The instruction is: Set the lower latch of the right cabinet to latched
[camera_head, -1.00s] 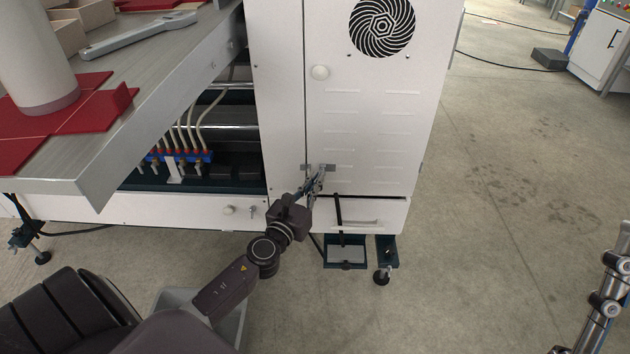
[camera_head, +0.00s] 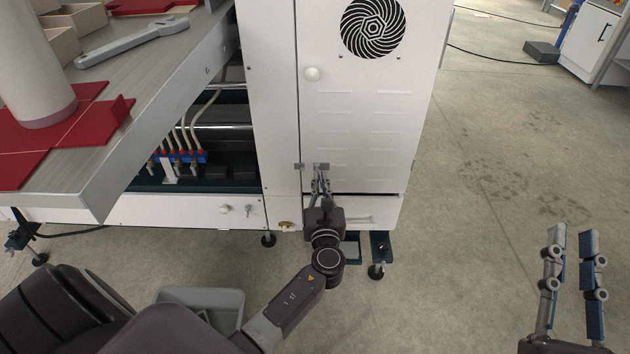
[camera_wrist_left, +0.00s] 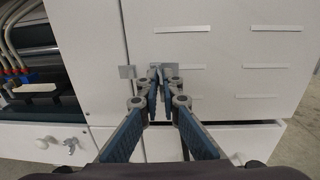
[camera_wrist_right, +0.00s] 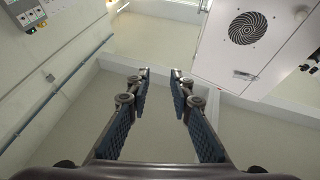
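The white right cabinet (camera_head: 350,125) stands in the middle of the head view, its door shut. Its lower latch (camera_head: 310,166) is a small grey metal fitting at the door's lower left edge. In the left wrist view, the latch (camera_wrist_left: 127,72) shows as a flat plate left of the fingertips and grey metal at the tips. My left gripper (camera_head: 320,182) reaches the latch from below, its fingers close together with a narrow gap. Whether they clamp the latch is unclear; the tips partly hide it. My right gripper (camera_head: 572,232) is open and empty over the floor at right.
A round knob (camera_head: 312,74) and a fan grille (camera_head: 373,28) are higher on the door. A metal table (camera_head: 165,70) with red pieces and a wrench (camera_head: 132,42) juts out at left. A drawer front (camera_head: 365,212) lies below.

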